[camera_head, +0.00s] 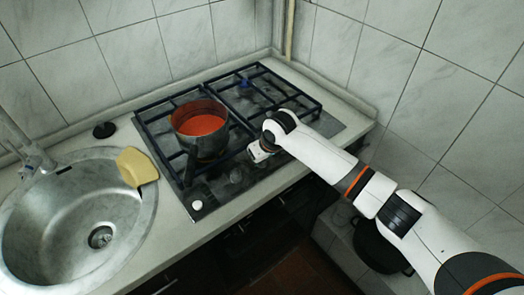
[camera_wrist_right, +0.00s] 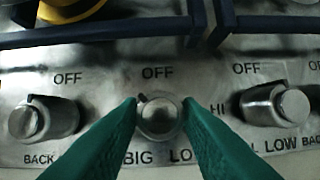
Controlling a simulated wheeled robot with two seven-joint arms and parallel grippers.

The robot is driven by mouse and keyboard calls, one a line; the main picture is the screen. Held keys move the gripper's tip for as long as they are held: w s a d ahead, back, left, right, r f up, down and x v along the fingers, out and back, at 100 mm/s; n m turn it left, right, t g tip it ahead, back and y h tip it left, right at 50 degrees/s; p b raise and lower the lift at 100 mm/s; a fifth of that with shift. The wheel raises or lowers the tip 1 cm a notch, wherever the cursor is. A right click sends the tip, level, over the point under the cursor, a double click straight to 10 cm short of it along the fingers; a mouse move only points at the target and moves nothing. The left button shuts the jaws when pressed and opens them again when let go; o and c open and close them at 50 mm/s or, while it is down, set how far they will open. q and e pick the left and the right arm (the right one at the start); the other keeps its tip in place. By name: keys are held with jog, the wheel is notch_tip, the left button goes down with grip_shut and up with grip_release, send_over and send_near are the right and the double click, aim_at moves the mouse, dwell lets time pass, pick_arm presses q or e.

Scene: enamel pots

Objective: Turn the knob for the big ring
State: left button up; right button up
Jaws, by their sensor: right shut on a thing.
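The hob knob above the label BIG (camera_wrist_right: 158,118) is a round metal knob on the steel front panel, in the middle of the right wrist view. OFF is printed above it, HI to its right and LO below right. A small dark mark shows at its upper left edge. My right gripper (camera_wrist_right: 160,108) has its teal fingers shut on this knob, one on each side. In the head view my right gripper (camera_head: 257,153) is at the front edge of the gas hob (camera_head: 190,194), and the held knob is hidden there. My left gripper is not in view.
Other knobs stand close by, one to the left (camera_wrist_right: 43,118) and one to the right (camera_wrist_right: 275,104). A pot with red contents (camera_head: 200,128) stands on the hob, its dark handle pointing forward. A sink (camera_head: 75,225) and yellow cloth (camera_head: 136,167) are at left.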

jog(key=shift+n+y, duration=0.3)
jog(key=shift+n, duration=0.6)
jog(key=shift+w+d+n+g+y, duration=0.1)
jog(key=shift+n+g+y, duration=0.25)
jog(key=shift+n, duration=0.55)
jog(key=n+g+b, duration=0.1)
jog(key=n, duration=0.2)
jog(key=shift+w+f+y, duration=0.1)
jog(key=shift+y, duration=0.15)
jog(key=shift+n+g+b, duration=0.55)
jog(key=shift+n+b, duration=0.05)
jog(key=shift+n, duration=0.7)
jog(key=o, duration=1)
